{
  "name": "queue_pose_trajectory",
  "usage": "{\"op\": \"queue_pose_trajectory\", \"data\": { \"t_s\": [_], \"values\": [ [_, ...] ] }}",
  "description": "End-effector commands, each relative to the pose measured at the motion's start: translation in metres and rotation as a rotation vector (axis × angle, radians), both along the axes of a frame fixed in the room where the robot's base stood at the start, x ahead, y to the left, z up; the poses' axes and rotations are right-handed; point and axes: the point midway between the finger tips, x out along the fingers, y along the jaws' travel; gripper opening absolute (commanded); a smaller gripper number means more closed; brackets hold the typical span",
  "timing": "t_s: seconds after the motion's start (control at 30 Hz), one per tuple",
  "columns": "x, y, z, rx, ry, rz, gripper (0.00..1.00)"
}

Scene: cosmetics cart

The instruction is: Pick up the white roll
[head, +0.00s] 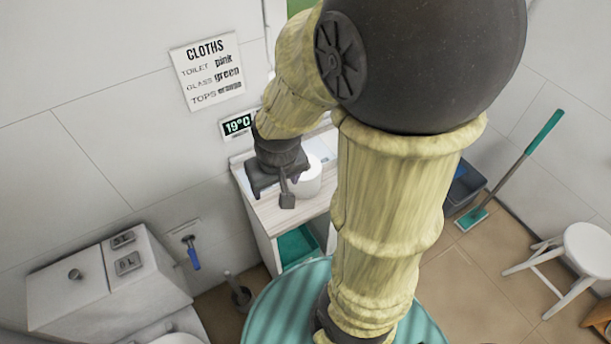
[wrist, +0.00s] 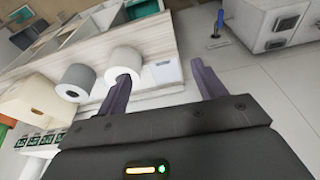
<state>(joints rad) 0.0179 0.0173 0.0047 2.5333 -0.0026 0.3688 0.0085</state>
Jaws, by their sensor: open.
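The white roll (wrist: 124,62) stands on the wood-topped cart (wrist: 150,28) in the wrist view. In the head view a white roll (head: 309,180) shows on the cart top, just right of my gripper (head: 272,190). My gripper is open and empty. In the wrist view, its left finger overlaps the lower part of the white roll; whether they touch I cannot tell. The space between the fingertips (wrist: 166,68) shows a flat white square and wall, not the roll. A greyer roll (wrist: 77,80) stands left of the white one.
A beige box (wrist: 27,97) is beyond the grey roll. The tiled wall is close behind the cart. A teal bin (head: 297,246) sits under the cart top. A toilet cistern (head: 110,280) is at left, a white stool (head: 588,245) at right.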

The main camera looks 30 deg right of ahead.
Motion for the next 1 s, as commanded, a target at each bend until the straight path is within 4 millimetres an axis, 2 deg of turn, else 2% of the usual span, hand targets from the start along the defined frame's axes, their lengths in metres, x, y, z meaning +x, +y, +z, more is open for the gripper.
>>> {"op": "queue_pose_trajectory", "data": {
  "t_s": [0.03, 0.13, 0.3, 0.4, 0.53, 0.67, 1.0],
  "values": [
    [0.009, -0.006, -0.001, 0.000, 0.011, -0.023, 0.80],
    [0.031, -0.020, -0.002, 0.004, 0.044, -0.087, 0.99],
    [0.079, -0.069, -0.008, 0.021, 0.126, -0.249, 1.00],
    [0.100, -0.100, -0.013, 0.035, 0.170, -0.339, 1.00],
    [0.115, -0.128, -0.017, 0.049, 0.207, -0.416, 1.00],
    [0.118, -0.136, -0.018, 0.054, 0.218, -0.440, 1.00],
    [0.118, -0.135, -0.022, 0.053, 0.220, -0.437, 1.00]
  ]
}}
